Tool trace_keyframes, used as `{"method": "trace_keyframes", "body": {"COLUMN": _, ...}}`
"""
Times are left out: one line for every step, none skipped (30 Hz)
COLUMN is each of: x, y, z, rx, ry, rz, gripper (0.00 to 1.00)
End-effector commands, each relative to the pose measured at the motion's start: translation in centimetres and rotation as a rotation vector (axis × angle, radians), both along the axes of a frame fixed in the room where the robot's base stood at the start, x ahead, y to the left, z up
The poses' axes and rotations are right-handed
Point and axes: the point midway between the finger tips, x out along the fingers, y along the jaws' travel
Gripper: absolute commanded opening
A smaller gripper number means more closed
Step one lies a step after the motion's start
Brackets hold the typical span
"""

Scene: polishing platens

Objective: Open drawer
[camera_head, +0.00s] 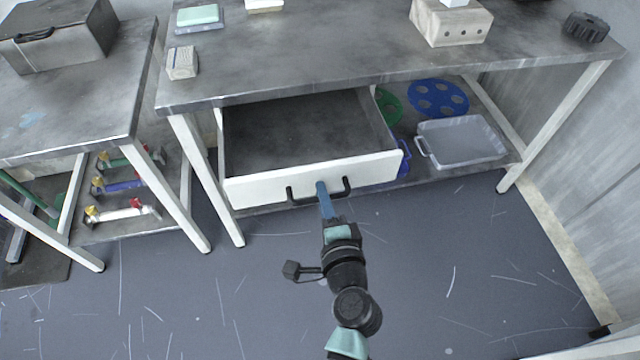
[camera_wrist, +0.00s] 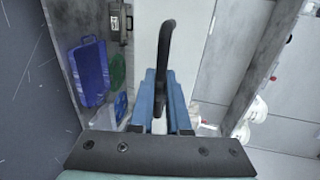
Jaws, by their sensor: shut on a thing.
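The drawer (camera_head: 305,180) under the large grey workbench is pulled well out, and its grey inside shows empty. Its white front also shows in the wrist view (camera_wrist: 201,45). A black bar handle (camera_head: 345,187) is fixed to the front, and it shows in the wrist view (camera_wrist: 168,42) between the fingers. My gripper (camera_head: 322,187), with blue fingers, is shut on the handle near its middle. The fingers also show in the wrist view (camera_wrist: 162,95). The exact finger contact is partly hidden by the fingers themselves.
The workbench (camera_head: 330,70) carries a beige block with holes (camera_head: 450,24), a small wooden block (camera_head: 182,63) and a black knob (camera_head: 585,27). The floor before the drawer is clear.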

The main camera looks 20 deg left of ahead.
Motion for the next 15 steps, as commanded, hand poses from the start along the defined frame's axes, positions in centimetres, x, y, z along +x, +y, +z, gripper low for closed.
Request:
{"method": "trace_keyframes", "body": {"x": -0.5, "y": -0.3, "z": 0.0, "rx": 0.000, "ry": -0.001, "rz": -0.002, "gripper": 0.00}}
{"method": "trace_keyframes", "body": {"x": -0.7, "y": -0.5, "z": 0.0, "rx": 0.000, "ry": -0.001, "rz": -0.001, "gripper": 0.00}}
{"method": "trace_keyframes", "body": {"x": -0.9, "y": -0.6, "z": 0.1, "rx": 0.000, "ry": -0.002, "rz": -0.001, "gripper": 0.00}}
{"method": "trace_keyframes", "body": {"x": -1.1, "y": -0.7, "z": 0.1, "rx": 0.001, "ry": -0.002, "rz": -0.001, "gripper": 0.00}}
{"method": "trace_keyframes", "body": {"x": -1.2, "y": -0.8, "z": 0.1, "rx": 0.001, "ry": -0.002, "rz": -0.001, "gripper": 0.00}}
{"method": "trace_keyframes", "body": {"x": -1.4, "y": -0.9, "z": 0.1, "rx": 0.002, "ry": -0.001, "rz": -0.001, "gripper": 0.00}}
{"method": "trace_keyframes", "body": {"x": -1.4, "y": -1.0, "z": 0.1, "rx": 0.001, "ry": -0.002, "rz": -0.001, "gripper": 0.00}}
{"method": "trace_keyframes", "body": {"x": -1.5, "y": -1.0, "z": 0.1, "rx": 0.002, "ry": -0.003, "rz": -0.001, "gripper": 0.00}}
{"method": "trace_keyframes", "body": {"x": -1.5, "y": -1.1, "z": 0.1, "rx": 0.002, "ry": -0.003, "rz": -0.001, "gripper": 0.00}}
{"method": "trace_keyframes", "body": {"x": -1.5, "y": -1.1, "z": 0.2, "rx": 0.002, "ry": -0.003, "rz": -0.001, "gripper": 0.00}}
{"method": "trace_keyframes", "body": {"x": -1.5, "y": -1.1, "z": 0.2, "rx": 0.001, "ry": -0.003, "rz": -0.001, "gripper": 0.00}}
{"method": "trace_keyframes", "body": {"x": -1.5, "y": -1.1, "z": 0.2, "rx": 0.001, "ry": -0.003, "rz": -0.001, "gripper": 0.00}}
{"method": "trace_keyframes", "body": {"x": -1.5, "y": -1.1, "z": 0.2, "rx": 0.001, "ry": -0.003, "rz": -0.001, "gripper": 0.00}}
{"method": "trace_keyframes", "body": {"x": -1.5, "y": -1.1, "z": 0.2, "rx": 0.001, "ry": -0.003, "rz": -0.001, "gripper": 0.00}}
{"method": "trace_keyframes", "body": {"x": -1.5, "y": -1.1, "z": 0.2, "rx": 0.001, "ry": -0.003, "rz": -0.001, "gripper": 0.00}}
